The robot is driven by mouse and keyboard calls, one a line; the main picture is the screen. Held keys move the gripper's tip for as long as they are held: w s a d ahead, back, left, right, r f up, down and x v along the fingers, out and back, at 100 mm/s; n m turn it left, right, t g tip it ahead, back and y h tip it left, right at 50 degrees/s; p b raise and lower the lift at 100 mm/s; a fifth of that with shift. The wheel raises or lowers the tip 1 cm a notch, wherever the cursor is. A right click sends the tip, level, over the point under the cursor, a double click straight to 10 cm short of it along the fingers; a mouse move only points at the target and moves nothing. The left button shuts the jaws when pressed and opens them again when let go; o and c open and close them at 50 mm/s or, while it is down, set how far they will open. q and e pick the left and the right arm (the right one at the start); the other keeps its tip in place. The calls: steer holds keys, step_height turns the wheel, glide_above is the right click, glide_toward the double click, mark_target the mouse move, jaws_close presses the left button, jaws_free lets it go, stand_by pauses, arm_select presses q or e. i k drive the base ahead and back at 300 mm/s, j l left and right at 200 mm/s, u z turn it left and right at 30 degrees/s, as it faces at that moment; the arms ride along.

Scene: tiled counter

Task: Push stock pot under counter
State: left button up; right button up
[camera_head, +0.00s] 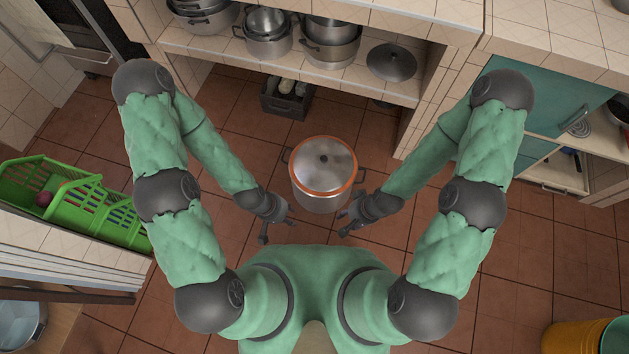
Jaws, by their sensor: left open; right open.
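The stock pot (323,170) is a steel pot with a lid and an orange rim. It stands upright on the tiled floor in front of the counter (395,95), whose lower shelf and opening lie beyond it. My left gripper (276,229) is open and empty, near the pot's lower left side. My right gripper (351,222) is open and empty, near its lower right side. Whether either gripper touches the pot cannot be told from this view.
A dark crate (287,97) with items sits on the floor beneath the shelf, just beyond the pot. Stacked pots (265,35) and a loose lid (391,62) rest on the shelf. A green basket (75,205) is at left, an orange bucket (580,338) at lower right.

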mark_target(321, 206)
steer(key=j, duration=0.55)
steer(key=j+z, duration=0.45)
steer(key=j, duration=0.35)
steer(key=j+u, duration=0.2)
steer(key=j, duration=0.3)
steer(key=k+j+z, duration=0.1)
steer(key=j+z, duration=0.3)
steer(key=i, duration=0.5)
